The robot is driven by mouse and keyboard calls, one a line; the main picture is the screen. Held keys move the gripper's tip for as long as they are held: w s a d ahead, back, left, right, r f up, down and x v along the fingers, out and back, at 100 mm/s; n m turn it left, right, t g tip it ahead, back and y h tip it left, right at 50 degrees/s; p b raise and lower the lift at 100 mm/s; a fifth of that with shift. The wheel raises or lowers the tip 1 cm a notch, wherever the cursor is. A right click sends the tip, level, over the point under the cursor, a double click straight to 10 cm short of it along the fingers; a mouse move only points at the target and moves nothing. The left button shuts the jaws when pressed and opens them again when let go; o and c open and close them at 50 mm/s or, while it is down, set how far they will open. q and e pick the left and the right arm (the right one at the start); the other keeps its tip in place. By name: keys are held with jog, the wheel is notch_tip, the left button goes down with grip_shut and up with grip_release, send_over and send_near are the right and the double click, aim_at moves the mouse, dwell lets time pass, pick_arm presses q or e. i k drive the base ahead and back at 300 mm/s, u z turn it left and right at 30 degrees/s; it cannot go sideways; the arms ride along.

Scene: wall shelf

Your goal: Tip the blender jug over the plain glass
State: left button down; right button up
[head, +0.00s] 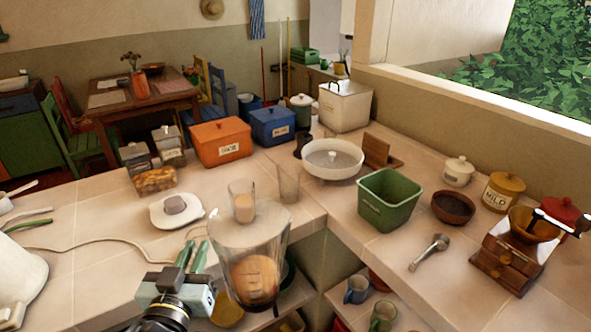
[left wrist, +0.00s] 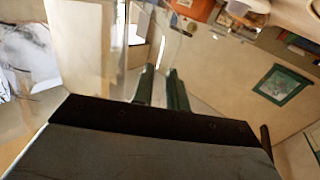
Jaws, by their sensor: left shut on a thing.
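The blender jug (head: 283,262) is clear, with an orange-brown load in its lower part. It stands about upright in the head view, in front of the counter's inner corner. My left gripper (head: 192,256), with green fingers, is shut on the jug at its left side; the exact grip is hard to see. The fingers also show in the left wrist view (left wrist: 162,88), where the clear jug is hard to make out. Beyond the jug stand two glasses: one with orange-brown contents (head: 242,203), and a clear, empty-looking one (head: 289,184) to its right. Which is the plain glass is unclear. My right gripper is out of view.
A white plate (head: 160,216) with a grey lump lies left of the glasses. A white bowl (head: 332,172) and a green bin (head: 372,218) stand to the right. Orange (head: 212,155) and blue (head: 273,137) boxes stand behind. Mugs (head: 356,290) sit on a lower shelf.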

aim_at(288, 172)
jog(key=z, duration=1.35)
jog(key=k, duration=0.95)
jog(key=u, duration=0.85)
jog(key=i, duration=0.5)
jog(key=z, duration=0.05)
